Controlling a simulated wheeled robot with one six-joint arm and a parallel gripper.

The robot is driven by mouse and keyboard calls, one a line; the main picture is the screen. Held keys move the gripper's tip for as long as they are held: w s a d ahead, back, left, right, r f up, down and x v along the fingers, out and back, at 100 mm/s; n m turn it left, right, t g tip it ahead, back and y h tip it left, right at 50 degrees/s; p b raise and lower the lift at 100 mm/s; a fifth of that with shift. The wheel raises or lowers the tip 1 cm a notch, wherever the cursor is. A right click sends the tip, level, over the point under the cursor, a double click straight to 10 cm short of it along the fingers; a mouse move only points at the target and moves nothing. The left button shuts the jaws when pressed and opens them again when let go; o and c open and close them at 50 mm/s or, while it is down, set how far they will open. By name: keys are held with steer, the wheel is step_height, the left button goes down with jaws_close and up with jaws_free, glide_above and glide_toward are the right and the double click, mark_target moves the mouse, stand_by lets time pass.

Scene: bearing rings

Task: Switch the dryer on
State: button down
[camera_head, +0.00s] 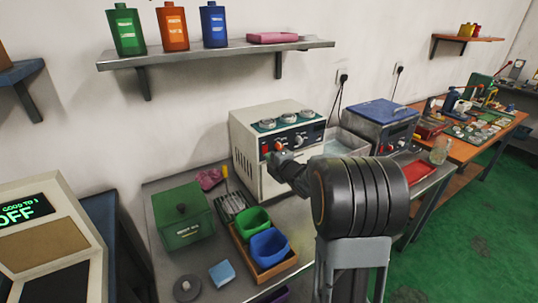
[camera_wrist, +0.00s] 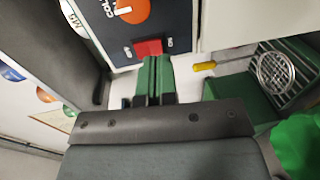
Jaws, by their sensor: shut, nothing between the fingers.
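The dryer (camera_head: 247,160) is a cream box with a dark control panel on its front and several round dials on top. In the wrist view its panel (camera_wrist: 178,40) carries an orange knob (camera_wrist: 131,10) with a white pointer and, below it, a red rocker switch (camera_wrist: 149,47) marked at both sides. My gripper (camera_wrist: 155,62) is shut and empty, its green fingertips right at the lower edge of the red switch; I cannot tell whether they touch it. In the head view my gripper (camera_head: 275,160) is at the dryer's front, partly hidden by my arm. The switch's position is unclear.
A blue-lidded grey machine (camera_head: 380,112) stands right of the dryer. A shelf (camera_head: 210,57) with bottles hangs above.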

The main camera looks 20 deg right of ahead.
steer(key=shift+w+a+f, duration=0.1)
steer(key=shift+w+a, duration=0.05)
steer(key=shift+w, duration=0.9)
steer(key=t+b, duration=0.1)
steer(key=b, duration=0.3)
steer(key=shift+w, duration=0.2)
steer(key=shift+s+f+b, duration=0.35)
steer(key=shift+s+b, duration=0.1)
steer(key=s+d+f+b, duration=0.1)
steer(key=s+b, duration=0.1)
steer(key=s, duration=1.1)
steer(key=shift+d, duration=0.35)
steer(key=shift+f, duration=0.1)
